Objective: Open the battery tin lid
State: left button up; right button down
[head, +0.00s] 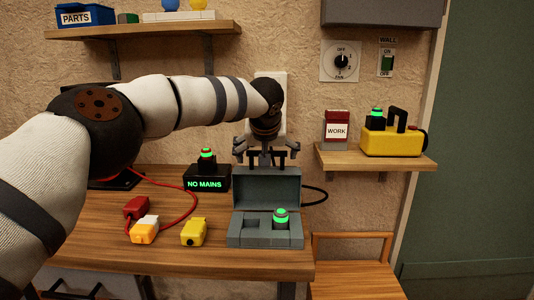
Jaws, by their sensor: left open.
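The battery tin (237,242) is a grey box near the right front of the wooden bench. Its lid (266,188) stands raised at the back, and the inside shows. A dark cylinder with a green glowing band (281,217) sits in the tin's right compartment. The left recess looks empty. My left gripper (267,157) is open and empty, pointing down just above the lid's top edge. I cannot tell whether its fingertips touch the lid. My right gripper is not in view.
A black "NO MAINS" box (207,178) stands left of the tin. Yellow (194,232), orange-white (144,230) and red (136,207) connectors lie on the bench. A wooden chair (352,272) stands right.

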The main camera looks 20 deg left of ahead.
pick_arm(q)
jog(key=shift+r, duration=0.15)
jog(key=v, duration=1.2)
